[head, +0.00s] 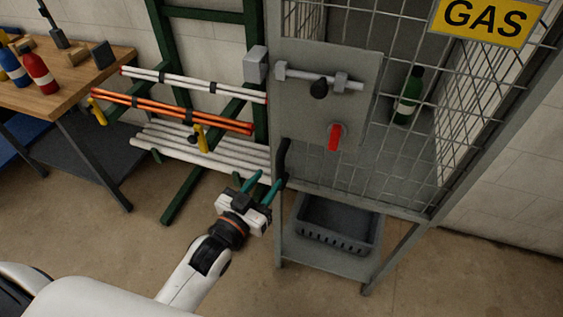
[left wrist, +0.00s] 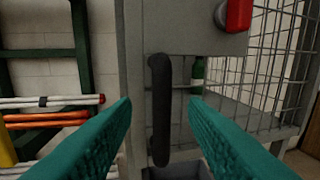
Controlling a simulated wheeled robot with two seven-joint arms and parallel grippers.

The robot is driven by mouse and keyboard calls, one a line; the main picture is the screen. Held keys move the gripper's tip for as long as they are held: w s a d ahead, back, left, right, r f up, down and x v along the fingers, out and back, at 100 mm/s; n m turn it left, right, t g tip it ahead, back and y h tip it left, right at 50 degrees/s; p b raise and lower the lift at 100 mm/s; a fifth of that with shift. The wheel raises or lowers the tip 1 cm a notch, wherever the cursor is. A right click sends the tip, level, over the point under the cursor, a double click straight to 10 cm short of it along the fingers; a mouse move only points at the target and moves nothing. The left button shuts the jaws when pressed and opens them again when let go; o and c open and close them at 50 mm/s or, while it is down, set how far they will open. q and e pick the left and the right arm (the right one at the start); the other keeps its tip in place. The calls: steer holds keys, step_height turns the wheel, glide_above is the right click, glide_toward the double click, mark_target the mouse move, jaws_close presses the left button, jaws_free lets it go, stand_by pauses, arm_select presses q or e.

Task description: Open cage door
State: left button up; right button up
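The grey mesh gas cage (head: 400,190) stands right of centre in the head view. Its door carries a grey plate with a sliding bolt (head: 318,78) with a black knob, and a red handle (head: 335,137) below it. The red handle also shows at the top of the left wrist view (left wrist: 238,14). A black vertical pull handle (head: 283,160) is at the door's left edge. In the left wrist view the pull handle (left wrist: 160,110) stands between the teal fingertips, ahead of them. My left gripper (head: 262,188) is open, just below and left of this handle. My right gripper is not in view.
A green rack (head: 182,190) with white and orange tubes stands left of the cage. A wooden table (head: 70,85) with bottles is at the far left. A green bottle (head: 408,98) stands inside the cage. A grey crate (head: 338,222) sits on the shelf below.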

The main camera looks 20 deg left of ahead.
mark_target(278, 168)
arm_select(q)
steer(key=x, duration=0.6)
steer(key=shift+w+d+p, duration=0.2)
steer(key=shift+w+p, duration=0.1)
steer(key=shift+p, duration=0.05)
steer(key=shift+c, duration=0.2)
jaws_close()
